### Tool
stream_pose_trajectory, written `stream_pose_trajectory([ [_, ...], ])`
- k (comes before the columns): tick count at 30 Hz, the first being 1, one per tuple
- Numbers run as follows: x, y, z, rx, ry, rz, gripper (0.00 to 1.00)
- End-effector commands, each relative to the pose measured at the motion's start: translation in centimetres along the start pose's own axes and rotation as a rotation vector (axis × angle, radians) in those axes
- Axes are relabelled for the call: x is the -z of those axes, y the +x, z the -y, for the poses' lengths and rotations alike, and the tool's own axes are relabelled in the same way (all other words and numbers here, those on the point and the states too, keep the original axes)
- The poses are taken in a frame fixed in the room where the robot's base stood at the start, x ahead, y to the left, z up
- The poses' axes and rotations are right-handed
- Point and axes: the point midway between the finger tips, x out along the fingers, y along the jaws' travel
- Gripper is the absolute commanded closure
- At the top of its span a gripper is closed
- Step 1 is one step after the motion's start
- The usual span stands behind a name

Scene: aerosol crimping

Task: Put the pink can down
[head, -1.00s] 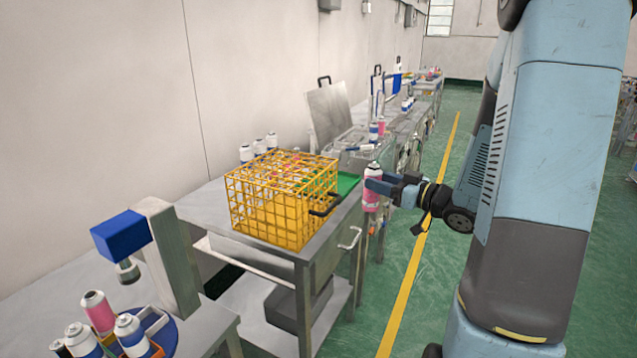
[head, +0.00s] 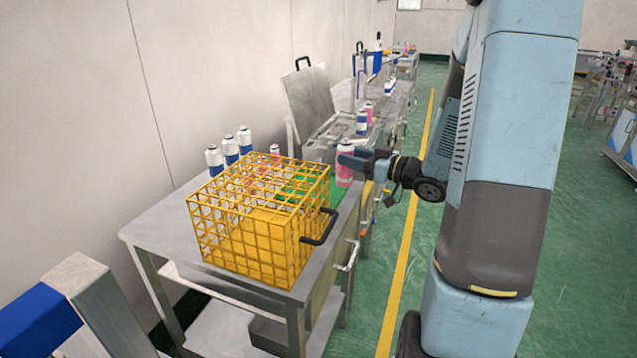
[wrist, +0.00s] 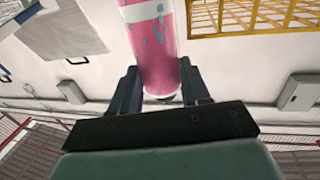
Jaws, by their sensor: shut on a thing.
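The pink can (head: 344,165) has a white top and is held upright by my gripper (head: 347,161) at the right edge of the metal table (head: 160,232), beside the green mat (head: 333,196). In the wrist view the pink can (wrist: 158,50) lies between the two dark fingers of my gripper (wrist: 158,85), which are shut on it. I cannot tell whether the can's base touches anything.
A yellow wire crate (head: 250,250) with a black handle stands on the table, with pink cans inside and behind it. Several blue-and-white cans (head: 230,150) stand at the back left. More benches run along the wall.

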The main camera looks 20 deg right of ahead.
Motion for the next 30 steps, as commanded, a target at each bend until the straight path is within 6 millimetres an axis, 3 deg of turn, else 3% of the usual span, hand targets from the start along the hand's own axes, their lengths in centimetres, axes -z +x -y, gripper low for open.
stream_pose_trajectory([
  [3, -1.2, 2.8, -0.5, 0.014, 0.003, 0.0, 0.88],
  [10, -3.3, 7.2, -1.8, 0.02, 0.003, 0.0, 0.88],
  [18, -6.8, 9.9, -2.7, 0.022, 0.003, 0.0, 0.88],
  [30, -8.9, 11.5, -3.4, 0.021, 0.001, 0.0, 0.88],
])
